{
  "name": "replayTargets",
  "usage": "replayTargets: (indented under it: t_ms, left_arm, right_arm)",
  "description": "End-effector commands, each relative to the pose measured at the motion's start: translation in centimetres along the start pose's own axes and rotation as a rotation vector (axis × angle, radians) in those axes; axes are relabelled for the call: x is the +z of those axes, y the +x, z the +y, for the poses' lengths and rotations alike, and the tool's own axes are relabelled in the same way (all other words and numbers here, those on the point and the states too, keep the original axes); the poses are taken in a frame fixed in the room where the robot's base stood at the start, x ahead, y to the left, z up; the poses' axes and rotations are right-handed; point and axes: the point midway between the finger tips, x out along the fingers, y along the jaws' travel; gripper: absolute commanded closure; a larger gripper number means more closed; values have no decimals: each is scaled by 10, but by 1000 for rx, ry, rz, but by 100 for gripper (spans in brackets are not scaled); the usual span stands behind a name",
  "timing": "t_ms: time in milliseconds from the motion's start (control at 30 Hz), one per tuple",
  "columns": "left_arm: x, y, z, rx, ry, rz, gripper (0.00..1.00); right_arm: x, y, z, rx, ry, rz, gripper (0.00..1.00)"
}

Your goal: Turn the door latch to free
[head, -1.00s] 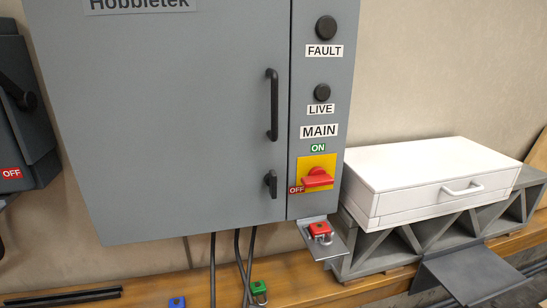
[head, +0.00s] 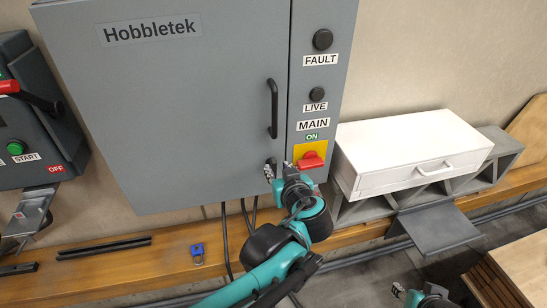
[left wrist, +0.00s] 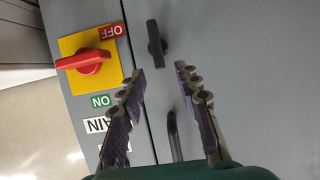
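The door latch is a small black knob on the grey cabinet door. In the left wrist view the latch (left wrist: 156,40) stands upright, in line with the door's long side. In the head view its top (head: 271,161) shows just above my left gripper (head: 278,172), which hides the rest. My left gripper is open in the left wrist view (left wrist: 159,72), with one finger on each side below the latch and nothing between the fingertips. I cannot tell whether they touch the latch. My right gripper (head: 408,294) shows small at the bottom edge of the head view.
The black door handle (head: 273,108) is above the latch. The red main switch (head: 311,160) on its yellow plate is close to the right of my left gripper. A white drawer box (head: 410,151) stands at right. A blue padlock (head: 198,252) is on the wooden ledge.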

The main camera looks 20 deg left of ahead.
Motion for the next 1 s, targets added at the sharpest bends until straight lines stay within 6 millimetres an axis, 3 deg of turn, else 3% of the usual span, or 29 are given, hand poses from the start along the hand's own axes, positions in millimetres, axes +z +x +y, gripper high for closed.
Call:
replayTargets:
  t_ms: [300,700,833,1000]
  left_arm:
    - [0,50,-1,-2,0,-1,67]
    - [0,59,0,0,2,-1,67]
    - [0,59,0,0,2,-1,100]
    - [0,59,0,0,3,-1,100]
  right_arm:
    - [0,-1,0,0,0,0,60]
    - [-1,-1,0,0,0,0,60]
    - [-1,-1,0,0,0,0,60]
    - [-1,-1,0,0,0,0,60]
